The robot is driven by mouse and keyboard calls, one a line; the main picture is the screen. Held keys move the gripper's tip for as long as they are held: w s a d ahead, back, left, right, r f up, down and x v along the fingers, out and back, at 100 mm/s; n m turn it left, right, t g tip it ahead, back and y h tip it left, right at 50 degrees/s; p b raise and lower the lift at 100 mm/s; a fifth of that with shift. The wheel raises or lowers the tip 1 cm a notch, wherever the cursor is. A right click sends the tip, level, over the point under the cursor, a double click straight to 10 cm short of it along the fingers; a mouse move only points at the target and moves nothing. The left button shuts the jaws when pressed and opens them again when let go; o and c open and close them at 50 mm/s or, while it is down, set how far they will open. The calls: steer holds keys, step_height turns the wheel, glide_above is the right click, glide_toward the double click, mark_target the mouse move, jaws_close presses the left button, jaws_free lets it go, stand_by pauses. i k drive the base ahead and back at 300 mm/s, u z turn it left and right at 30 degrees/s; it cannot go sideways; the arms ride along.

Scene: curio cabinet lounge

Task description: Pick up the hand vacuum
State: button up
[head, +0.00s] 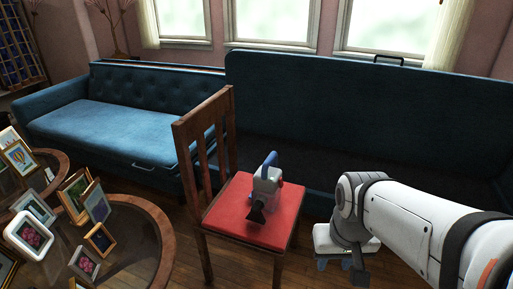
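The hand vacuum (266,184) is white and grey with a blue handle and a dark nozzle. It sits on the red seat (232,222) of a wooden chair, its nozzle pointing toward the lower left. My gripper (334,264) is to the right of the chair and apart from the vacuum, hanging low over the floor beside the seat. Its fingers look spread and nothing shows between them. Part of the gripper is hidden by my own wrist.
The chair's slatted back (204,140) rises left of the vacuum. A blue sofa (110,115) and a larger dark blue sofa (370,110) stand behind. Round glass tables with several picture frames (98,203) are at left. Wooden floor shows around the chair.

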mark_target(267, 189)
steer(key=i, duration=1)
steer(key=u, duration=0.05)
